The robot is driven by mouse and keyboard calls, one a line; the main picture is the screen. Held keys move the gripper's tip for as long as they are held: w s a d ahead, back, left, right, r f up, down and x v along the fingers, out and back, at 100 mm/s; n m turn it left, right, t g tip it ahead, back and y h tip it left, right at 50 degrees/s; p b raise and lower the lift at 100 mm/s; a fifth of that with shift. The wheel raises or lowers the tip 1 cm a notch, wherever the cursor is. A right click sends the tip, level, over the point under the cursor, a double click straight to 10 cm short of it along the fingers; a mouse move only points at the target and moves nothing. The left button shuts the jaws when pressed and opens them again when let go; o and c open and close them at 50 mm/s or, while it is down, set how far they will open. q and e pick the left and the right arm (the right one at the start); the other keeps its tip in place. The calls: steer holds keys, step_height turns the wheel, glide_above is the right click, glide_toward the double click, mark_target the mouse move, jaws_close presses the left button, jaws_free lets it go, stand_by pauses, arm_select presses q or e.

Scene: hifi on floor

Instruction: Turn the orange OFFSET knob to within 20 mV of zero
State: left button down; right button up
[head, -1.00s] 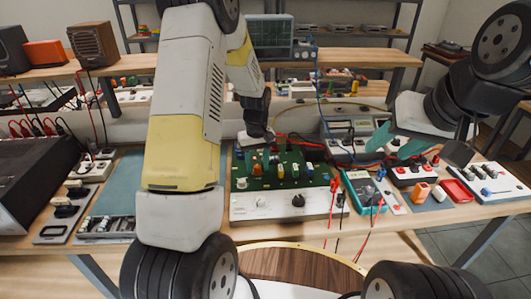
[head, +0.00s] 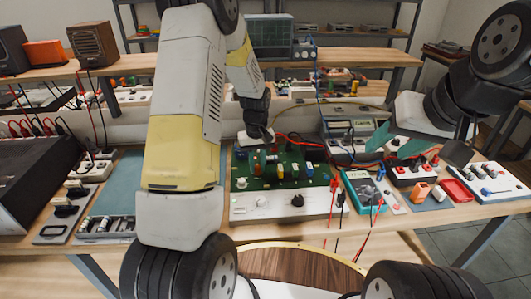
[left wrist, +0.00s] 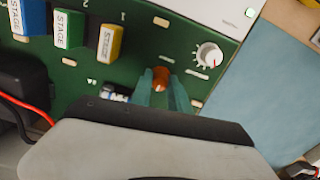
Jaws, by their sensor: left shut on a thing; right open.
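The orange OFFSET knob (left wrist: 161,73) is small and sits on the green circuit board (left wrist: 140,48). In the left wrist view my left gripper (left wrist: 161,85) has its teal fingers shut around this knob. In the head view the board (head: 251,184) lies on the bench, and my left gripper (head: 256,139) is at its back left edge, where it hides the knob. My right gripper (head: 397,147) is open, with teal fingers, above the instruments on the right. A teal multimeter (head: 363,187) stands right of the board; its reading is too small to tell.
A white knob (left wrist: 208,55) with a red mark is close to my left gripper. Coloured STAGE blocks (left wrist: 110,42) stand on the board. A white front panel (head: 280,206) carries a black knob (head: 298,200). Red and black leads hang by the multimeter. A blue mat (left wrist: 270,100) gives free room.

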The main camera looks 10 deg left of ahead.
mark_target(257, 166)
arm_select(q)
steer(key=m, duration=1)
stand_by(0.6)
steer(key=c, duration=1.3)
jaws_free()
steer(key=shift+o, duration=0.2)
steer(key=shift+r, duration=0.1)
step_height(257, 166, up, 8)
steer(key=shift+f, duration=0.25)
steer(key=shift+r, duration=0.1)
